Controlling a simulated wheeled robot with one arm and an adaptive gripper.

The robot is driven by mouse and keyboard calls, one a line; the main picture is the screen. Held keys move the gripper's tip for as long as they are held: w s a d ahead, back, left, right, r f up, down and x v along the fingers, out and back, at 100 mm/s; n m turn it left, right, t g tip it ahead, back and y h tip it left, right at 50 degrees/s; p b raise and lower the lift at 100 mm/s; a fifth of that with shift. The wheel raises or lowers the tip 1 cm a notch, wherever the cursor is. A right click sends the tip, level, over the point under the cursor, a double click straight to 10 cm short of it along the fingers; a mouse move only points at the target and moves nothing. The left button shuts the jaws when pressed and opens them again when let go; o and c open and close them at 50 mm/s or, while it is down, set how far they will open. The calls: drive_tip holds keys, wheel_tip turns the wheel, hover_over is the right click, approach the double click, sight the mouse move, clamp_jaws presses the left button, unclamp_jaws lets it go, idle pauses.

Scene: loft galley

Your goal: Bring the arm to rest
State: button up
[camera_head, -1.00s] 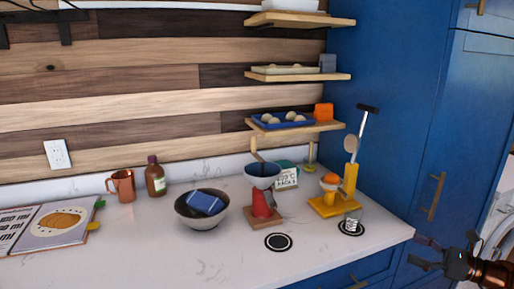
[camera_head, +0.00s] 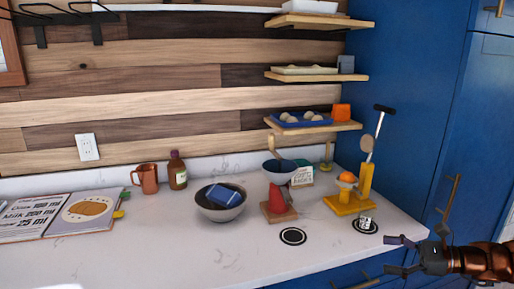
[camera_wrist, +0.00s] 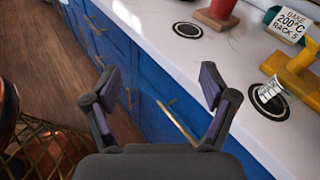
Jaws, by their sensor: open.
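My gripper (camera_head: 400,256) is at the right of the head view, in front of the counter's right end. Its fingers are spread and nothing is between them. In the wrist view my gripper (camera_wrist: 160,92) is open too, with the blue cabinet fronts (camera_wrist: 150,80) and the counter edge beyond it. It is apart from everything on the counter.
The white counter (camera_head: 150,255) holds a bowl with a blue packet (camera_head: 221,203), a red stand (camera_head: 277,200), a yellow stand (camera_head: 349,207), a small metallic item (camera_head: 365,222) on a black ring, a copper mug (camera_head: 146,179), a bottle (camera_head: 178,171) and an open book (camera_head: 70,217).

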drive_tip(key=s+a+n+g+h, duration=0.2)
drive_tip(key=s+a+n+g, duration=0.3)
drive_tip(key=a, duration=0.5)
drive_tip(key=s+a+n+g+h, duration=0.2)
drive_tip(key=s+a+n+g, duration=0.25)
drive_tip(key=s+a, duration=0.4)
drive_tip(key=s+a+f+n+h+p, duration=0.1)
drive_tip(key=s+n+h, duration=0.8)
drive_tip(key=s, duration=0.7)
drive_tip(key=shift+f+n, duration=0.4)
drive_tip(key=shift+n, duration=0.75)
drive_tip(key=shift+s+d+n+h, duration=0.4)
drive_tip(key=shift+h, duration=0.1)
drive_tip(key=shift+c, duration=0.3)
